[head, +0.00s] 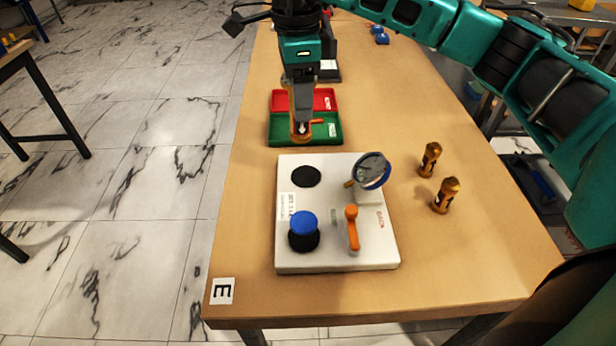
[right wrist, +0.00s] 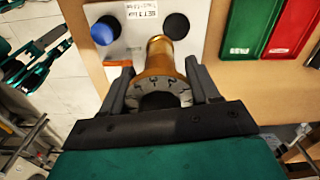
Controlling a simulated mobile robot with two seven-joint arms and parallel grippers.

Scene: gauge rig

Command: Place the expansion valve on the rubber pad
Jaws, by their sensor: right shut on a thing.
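My right gripper (head: 302,118) reaches in from the top of the head view and points down over the near edge of the green tray. It is shut on a brass expansion valve (right wrist: 160,58), whose end shows at the fingertips in the head view (head: 302,138). The black round rubber pad (head: 306,176) lies bare on the white board, nearer than the gripper. The pad also shows in the right wrist view (right wrist: 176,25), just beyond the held valve. Two similar brass valves stand upright on the table to the right, one farther (head: 430,160) and one nearer (head: 446,196).
The white board (head: 345,258) also carries a blue-topped knob (head: 303,226), an orange lever (head: 352,228) and a round gauge (head: 371,171). Behind it are a green tray (head: 325,130) and a red tray (head: 320,98). The table's front strip is clear.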

